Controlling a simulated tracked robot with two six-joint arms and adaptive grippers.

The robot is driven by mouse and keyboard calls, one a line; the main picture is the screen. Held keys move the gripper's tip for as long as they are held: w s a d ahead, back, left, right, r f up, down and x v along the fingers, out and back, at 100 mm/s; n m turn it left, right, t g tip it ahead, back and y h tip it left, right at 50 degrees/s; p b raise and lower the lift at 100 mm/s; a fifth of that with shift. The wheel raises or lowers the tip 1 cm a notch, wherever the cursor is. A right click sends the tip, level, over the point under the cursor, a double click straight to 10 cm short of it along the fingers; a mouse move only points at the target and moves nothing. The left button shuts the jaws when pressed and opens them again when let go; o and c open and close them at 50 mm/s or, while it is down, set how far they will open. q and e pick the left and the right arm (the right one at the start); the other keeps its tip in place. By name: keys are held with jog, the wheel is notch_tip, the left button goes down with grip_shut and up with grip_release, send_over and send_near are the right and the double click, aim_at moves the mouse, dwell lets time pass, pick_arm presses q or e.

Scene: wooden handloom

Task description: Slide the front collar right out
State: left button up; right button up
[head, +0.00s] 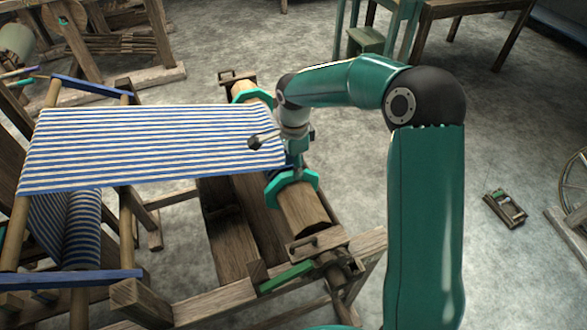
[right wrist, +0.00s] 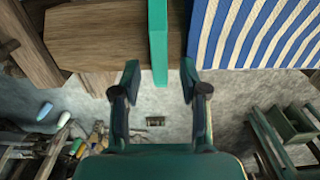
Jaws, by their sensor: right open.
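A teal octagonal collar (head: 308,184) sits around the wooden roller (head: 302,208) at its near part, beside the edge of the striped cloth (head: 150,145). A second teal collar (head: 243,88) sits around the far part of the roller. My right gripper (head: 295,163) points down at the near collar. In the right wrist view my right gripper (right wrist: 159,75) is open, with one finger on each side of the collar's teal rim (right wrist: 158,35). I see gaps between the rim and both fingers. My left gripper is not in view.
The blue-and-white cloth (right wrist: 255,30) lies just right of the collar in the right wrist view; the bare roller (right wrist: 100,35) is to its left. A wooden block (head: 318,243) and green bar (head: 287,277) are at the roller's near end. A stool (head: 366,41) stands behind.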

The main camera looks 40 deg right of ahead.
jog(key=shift+f, duration=1.2)
grip_shut()
